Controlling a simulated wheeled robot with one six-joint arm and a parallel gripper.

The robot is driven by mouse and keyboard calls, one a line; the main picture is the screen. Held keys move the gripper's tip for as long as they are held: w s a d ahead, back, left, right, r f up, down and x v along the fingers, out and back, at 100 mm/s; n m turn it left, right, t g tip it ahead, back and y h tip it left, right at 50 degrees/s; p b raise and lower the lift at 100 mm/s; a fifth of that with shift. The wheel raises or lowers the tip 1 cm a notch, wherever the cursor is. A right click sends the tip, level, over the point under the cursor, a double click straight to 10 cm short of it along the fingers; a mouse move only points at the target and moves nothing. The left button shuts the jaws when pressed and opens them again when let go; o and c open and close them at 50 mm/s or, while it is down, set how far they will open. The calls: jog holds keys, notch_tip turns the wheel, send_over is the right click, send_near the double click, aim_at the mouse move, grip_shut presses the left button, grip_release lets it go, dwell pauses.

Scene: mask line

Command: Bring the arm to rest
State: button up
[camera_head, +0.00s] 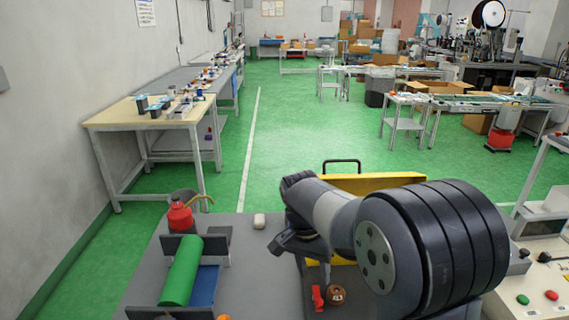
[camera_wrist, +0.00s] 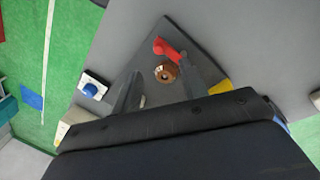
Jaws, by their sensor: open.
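My arm reaches across the grey work surface (camera_head: 250,285) in the head view, with its thick dark joint at the right. My gripper (camera_head: 293,243) hangs over the surface, partly hidden by my own wrist. In the wrist view my gripper (camera_wrist: 160,85) shows two dark fingers spread apart, with nothing held between them. A small red part (camera_head: 317,298) and a brown round part (camera_head: 336,295) lie close together on the surface. In the wrist view the red part (camera_wrist: 168,48) and the brown part (camera_wrist: 166,72) appear beyond the fingers.
A green cylinder (camera_head: 181,271) lies in a dark holder at the left. A red bottle (camera_head: 180,217) and a small white object (camera_head: 259,221) stand behind. A yellow panel (camera_head: 370,182) rises behind my arm. Green floor (camera_head: 310,140) is open toward the tables.

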aim_at(318, 300)
jog(key=f, duration=0.2)
jog(key=d+f, duration=0.1)
jog(key=f, duration=0.2)
jog(key=s+f, duration=0.1)
jog(key=f, duration=0.2)
jog(key=shift+d+f, duration=0.1)
jog(key=shift+d, duration=0.1)
jog(key=shift+n, duration=0.3)
jog(key=shift+a+r, duration=0.1)
jog(key=shift+r, duration=0.2)
notch_tip(318, 300, up, 10)
jog(key=w+a, duration=0.1)
jog(key=a, duration=0.1)
jog(key=f, duration=0.3)
jog(key=d+f, duration=0.1)
jog(key=f, duration=0.3)
jog(key=s+d+f, duration=0.1)
jog(key=f, duration=0.2)
jog(key=shift+d+f, duration=0.1)
jog(key=shift+f, duration=0.2)
jog(key=shift+d+r+n+t, duration=0.15)
jog(key=shift+d+n, duration=0.25)
jog(key=shift+n, duration=0.35)
jog(key=shift+d+f+n+t, duration=0.15)
jog(key=shift+d+n, duration=0.2)
jog(key=shift+n, duration=0.4)
jog(key=shift+r, duration=0.2)
